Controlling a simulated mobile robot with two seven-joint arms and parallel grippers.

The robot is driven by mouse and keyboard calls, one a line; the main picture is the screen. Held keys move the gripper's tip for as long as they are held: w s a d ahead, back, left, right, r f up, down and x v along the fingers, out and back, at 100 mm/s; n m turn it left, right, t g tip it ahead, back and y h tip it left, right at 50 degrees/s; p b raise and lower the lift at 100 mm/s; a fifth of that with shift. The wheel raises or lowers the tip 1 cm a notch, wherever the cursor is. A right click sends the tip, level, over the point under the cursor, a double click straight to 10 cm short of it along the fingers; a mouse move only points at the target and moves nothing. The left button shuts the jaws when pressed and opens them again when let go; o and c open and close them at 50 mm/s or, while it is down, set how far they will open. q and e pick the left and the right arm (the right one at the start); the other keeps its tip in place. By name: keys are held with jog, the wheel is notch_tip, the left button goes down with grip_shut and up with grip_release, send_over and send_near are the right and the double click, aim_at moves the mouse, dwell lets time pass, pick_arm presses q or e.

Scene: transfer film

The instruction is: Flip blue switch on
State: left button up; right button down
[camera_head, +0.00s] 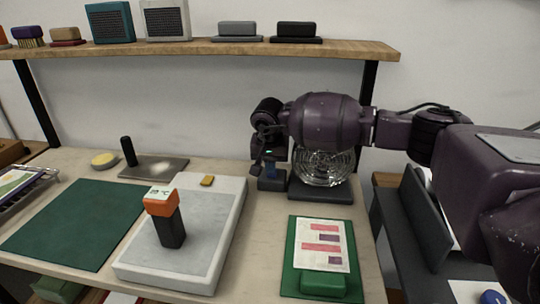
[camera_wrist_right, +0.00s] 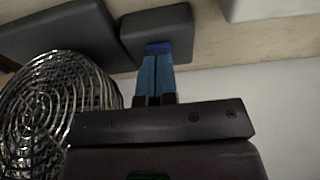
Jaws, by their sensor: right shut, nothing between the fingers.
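The blue switch (camera_head: 270,173) sits on a small dark base (camera_head: 271,184) at the back of the table, left of a wire fan. My right gripper (camera_head: 264,162) is just above and beside the switch in the head view and partly covers it. In the right wrist view, my right gripper (camera_wrist_right: 158,60) has its two fingers shut together, with nothing between them. The fingertips overlap the blue switch (camera_wrist_right: 158,47) on its grey base (camera_wrist_right: 155,22). I cannot tell whether they touch it. The switch's on or off position is unclear. My left gripper is not in view.
A pale tray (camera_head: 215,230) with an orange-topped black device lies to the left. A green clipboard (camera_head: 290,270) lies in front. A wooden shelf (camera_head: 200,47) runs above.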

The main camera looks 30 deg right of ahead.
jog(key=shift+w+d+f, duration=0.1)
jog(key=shift+w+f, duration=0.05)
jog(key=shift+f, duration=0.5)
jog(key=shift+f, duration=0.1)
jog(key=shift+f, duration=0.45)
jog(key=shift+s, duration=0.2)
jog(key=shift+r, duration=0.1)
jog(key=shift+r, duration=0.1)
jog(key=shift+r, duration=0.7)
